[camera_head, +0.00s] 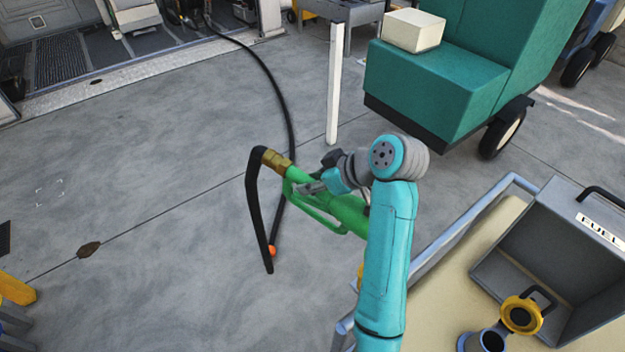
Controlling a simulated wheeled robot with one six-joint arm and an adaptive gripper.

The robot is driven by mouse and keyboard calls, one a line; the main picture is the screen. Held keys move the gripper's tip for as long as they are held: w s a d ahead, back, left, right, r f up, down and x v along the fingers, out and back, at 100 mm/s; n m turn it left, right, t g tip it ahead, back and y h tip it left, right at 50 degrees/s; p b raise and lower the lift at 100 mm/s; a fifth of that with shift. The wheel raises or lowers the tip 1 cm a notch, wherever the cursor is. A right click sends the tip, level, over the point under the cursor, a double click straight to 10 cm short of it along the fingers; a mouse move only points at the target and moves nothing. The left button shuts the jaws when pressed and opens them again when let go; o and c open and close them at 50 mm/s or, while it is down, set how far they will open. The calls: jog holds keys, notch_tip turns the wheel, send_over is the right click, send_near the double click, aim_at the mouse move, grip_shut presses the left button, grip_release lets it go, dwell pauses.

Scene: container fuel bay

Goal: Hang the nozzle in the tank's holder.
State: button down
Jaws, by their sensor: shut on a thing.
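The nozzle (348,212) has a green body and guard with a brass collar (276,160) at its left end. My gripper (316,186) is shut on the nozzle and holds it above the floor, left of the tank. My arm hides the nozzle's right end. A black hose (256,205) hangs from the collar, bends low, and runs back up toward the container. The tank (445,292) has a beige top, at the lower right. On it stands an open grey box (535,240) marked FUEL. I cannot make out the holder.
A yellow-and-black cap (521,315) sits near a grey filler neck (484,341) on the tank. A white post (334,85) and a teal machine (440,90) stand behind. Floor at left is mostly clear.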

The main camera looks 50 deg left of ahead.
aim_at(345, 198)
jog(key=shift+f, duration=0.1)
jog(key=shift+f, duration=1.5)
jog(key=shift+f, duration=2.15)
jog(key=c, duration=0.7)
grip_release()
jog(key=v, duration=1.2)
jog(key=shift+w, duration=0.1)
